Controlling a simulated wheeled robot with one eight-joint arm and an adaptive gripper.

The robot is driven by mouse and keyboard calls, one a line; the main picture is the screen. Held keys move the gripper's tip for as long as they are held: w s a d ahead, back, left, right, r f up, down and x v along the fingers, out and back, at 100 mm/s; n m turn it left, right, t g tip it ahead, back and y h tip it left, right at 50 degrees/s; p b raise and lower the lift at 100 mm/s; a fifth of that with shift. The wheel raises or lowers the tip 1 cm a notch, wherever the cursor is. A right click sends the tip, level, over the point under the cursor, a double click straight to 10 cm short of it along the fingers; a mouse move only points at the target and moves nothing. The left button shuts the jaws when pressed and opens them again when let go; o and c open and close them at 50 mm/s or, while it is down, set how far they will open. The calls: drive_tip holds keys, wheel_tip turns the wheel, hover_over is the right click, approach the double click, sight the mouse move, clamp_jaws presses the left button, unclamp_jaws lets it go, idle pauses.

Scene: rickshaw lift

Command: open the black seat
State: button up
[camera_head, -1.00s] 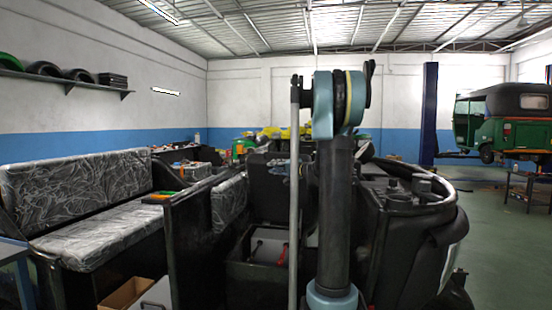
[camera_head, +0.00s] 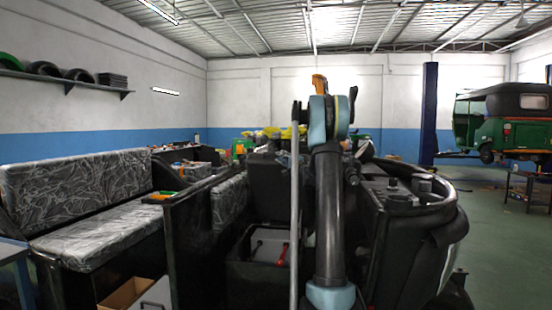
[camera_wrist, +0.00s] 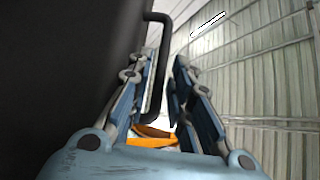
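A dark, flat surface (camera_wrist: 60,65) fills the left of the wrist view; it looks like the black seat, but its edges are out of frame. A black bent bar handle (camera_wrist: 165,45) stands out from it and runs down between the fingers of my gripper (camera_wrist: 167,60). The fingers are apart, one on each side of the bar. The left finger is close to the bar; I cannot tell whether it touches. In the head view my gripper is not clearly visible behind my arm, and I cannot make out the handle.
A grey-black patterned bench (camera_head: 85,200) stands at the left. A dark panel (camera_head: 185,235) and an open bin with red and white handles (camera_head: 262,250) are in front. A black rounded vehicle part (camera_head: 420,220) is close on the right. Green floor (camera_head: 500,235) is open beyond it.

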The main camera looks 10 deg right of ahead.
drive_tip(key=shift+x, duration=2.6)
clamp_jaws()
